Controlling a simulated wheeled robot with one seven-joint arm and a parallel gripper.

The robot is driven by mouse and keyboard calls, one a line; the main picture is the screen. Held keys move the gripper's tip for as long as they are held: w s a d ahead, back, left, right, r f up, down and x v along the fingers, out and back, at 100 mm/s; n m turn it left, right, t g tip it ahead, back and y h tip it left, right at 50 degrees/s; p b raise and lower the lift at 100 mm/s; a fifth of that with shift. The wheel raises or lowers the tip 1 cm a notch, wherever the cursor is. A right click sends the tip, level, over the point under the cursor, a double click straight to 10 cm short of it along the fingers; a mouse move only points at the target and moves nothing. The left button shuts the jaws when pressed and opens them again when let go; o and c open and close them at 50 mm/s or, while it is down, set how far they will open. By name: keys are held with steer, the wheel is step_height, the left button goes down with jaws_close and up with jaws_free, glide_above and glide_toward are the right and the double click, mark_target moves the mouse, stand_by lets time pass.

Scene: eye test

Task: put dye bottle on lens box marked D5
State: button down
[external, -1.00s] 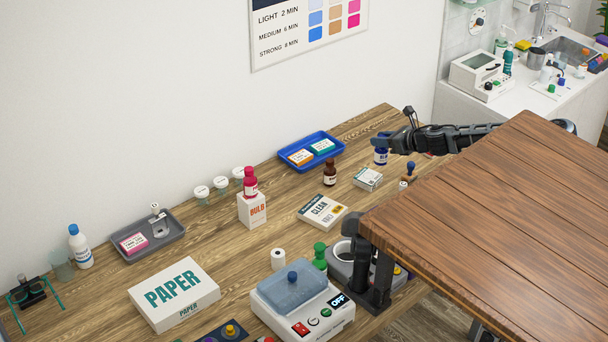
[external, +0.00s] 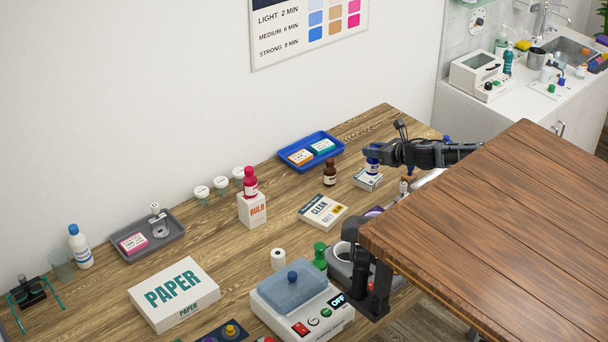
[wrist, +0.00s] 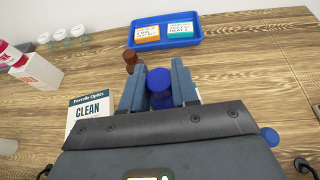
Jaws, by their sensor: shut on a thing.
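The dye bottle (external: 372,167), blue with a white label, is upright between the fingers of my gripper (external: 374,152) in the external view. My gripper is shut on it near the cap. In the wrist view the blue cap (wrist: 159,80) shows between the two fingers (wrist: 157,88). The small white lens box (external: 368,181) is directly under the bottle; I cannot tell if the two touch. Its marking is too small to read. In the wrist view my gripper hides nearly all of the box.
A brown bottle (external: 330,172) stands left of the lens box, and the CLEAN box (external: 322,211) lies nearer the front. A blue tray (external: 311,151) with two small boxes is behind. A brown wooden top (external: 490,235) hides the bench's right front.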

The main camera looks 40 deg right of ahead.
mark_target(375, 162)
steer(key=shift+w+a+f, duration=0.2)
steer(key=shift+w+a, duration=0.05)
steer(key=shift+w, duration=0.05)
steer(key=shift+f, duration=2)
steer(key=shift+f, duration=0.15)
steer(key=c, duration=0.8)
jaws_free()
steer(key=shift+c, duration=0.2)
